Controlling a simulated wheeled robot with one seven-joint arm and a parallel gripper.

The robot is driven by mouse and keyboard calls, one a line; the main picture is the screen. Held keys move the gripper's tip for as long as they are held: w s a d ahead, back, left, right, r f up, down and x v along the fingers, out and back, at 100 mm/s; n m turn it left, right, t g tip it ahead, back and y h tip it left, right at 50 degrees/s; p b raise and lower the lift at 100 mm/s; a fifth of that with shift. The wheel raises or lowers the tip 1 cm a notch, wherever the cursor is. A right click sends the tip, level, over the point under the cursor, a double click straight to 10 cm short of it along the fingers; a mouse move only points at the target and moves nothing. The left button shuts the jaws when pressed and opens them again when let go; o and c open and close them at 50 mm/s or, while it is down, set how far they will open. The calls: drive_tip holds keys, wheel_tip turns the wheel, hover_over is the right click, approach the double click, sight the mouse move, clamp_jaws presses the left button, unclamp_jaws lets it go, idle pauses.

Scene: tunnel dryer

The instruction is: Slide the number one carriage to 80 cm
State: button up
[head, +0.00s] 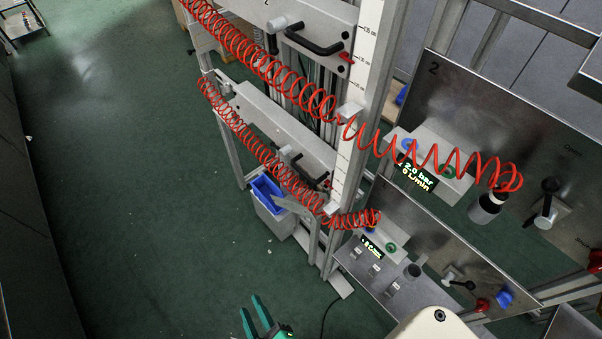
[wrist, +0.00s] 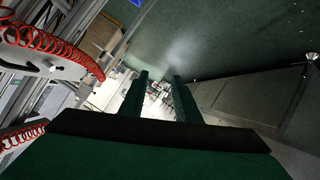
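A lower grey carriage plate (head: 285,128) sits on the upright frame below another plate (head: 310,22) marked 2. I cannot read a number on the lower one. The lower plate has a dark handle and a light grip (head: 286,153) near its right end, partly behind a red coiled hose. A white scale strip (head: 366,45) runs up beside both plates; its figures are too small to read surely. My gripper (head: 252,307) is at the bottom of the head view, below and apart from the plates. In the wrist view its two green fingers (wrist: 160,80) stand apart with nothing between them.
Red coiled hoses (head: 262,148) hang across the frame. A grey bin with a blue liner (head: 268,190) stands under the lower plate. Control panels (head: 420,252) with knobs and displays are at right. The green floor (head: 130,200) at left is clear.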

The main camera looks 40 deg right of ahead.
drive_tip(key=w+d+f+n+g+h, duration=0.25)
drive_tip(key=w+d, duration=0.25)
drive_tip(key=w, duration=0.3)
drive_tip(key=m+g+h, duration=0.6)
drive_tip(key=g+h, duration=0.3)
drive_tip(key=h, duration=0.3)
approach(304, 173)
drive_tip(key=shift+y, duration=0.25)
drive_tip(key=x, duration=1)
drive_tip(key=shift+w+d+f, duration=0.1)
clamp_jaws()
